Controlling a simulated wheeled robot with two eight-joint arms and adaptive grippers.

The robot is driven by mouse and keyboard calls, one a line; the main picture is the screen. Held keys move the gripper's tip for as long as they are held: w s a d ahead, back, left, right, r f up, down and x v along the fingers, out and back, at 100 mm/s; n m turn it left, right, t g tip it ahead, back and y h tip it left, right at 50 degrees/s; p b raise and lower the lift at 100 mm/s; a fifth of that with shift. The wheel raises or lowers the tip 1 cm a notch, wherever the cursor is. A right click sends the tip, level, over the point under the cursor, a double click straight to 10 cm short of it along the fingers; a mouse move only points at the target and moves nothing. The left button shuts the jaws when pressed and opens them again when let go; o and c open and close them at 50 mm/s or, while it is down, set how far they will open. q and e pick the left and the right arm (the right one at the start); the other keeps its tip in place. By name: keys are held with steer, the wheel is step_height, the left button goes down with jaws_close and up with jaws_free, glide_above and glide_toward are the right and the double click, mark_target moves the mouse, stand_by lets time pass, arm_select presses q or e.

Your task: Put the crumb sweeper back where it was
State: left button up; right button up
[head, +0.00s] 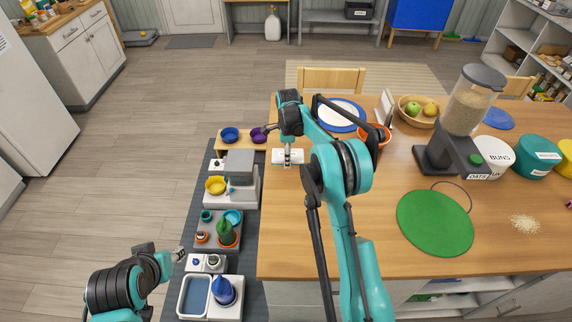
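A small white item (287,157), possibly the crumb sweeper, is at the left edge of the wooden table. My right gripper (288,145) points down right over it; its fingers are too small to tell whether they hold the item. My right arm crosses the table and hides part of it. A pile of pale crumbs (525,224) lies on the table at the right. My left gripper (179,254) is low at the left, beside a small white tray (207,263) on the dark mat; its fingers are too small to read.
A blue-rimmed plate (340,114) and an orange bowl (373,137) lie behind my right arm.

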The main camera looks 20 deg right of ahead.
steer(key=shift+w+a+f, duration=0.15)
steer(key=shift+a+f, duration=0.05)
steer(key=shift+f, duration=0.25)
step_height(320, 180, down, 4)
steer(key=shift+r+b, duration=0.25)
steer(key=shift+b, duration=0.15)
steer(key=shift+f, duration=0.1)
steer(key=o, duration=1.2)
steer(key=shift+o, duration=0.2)
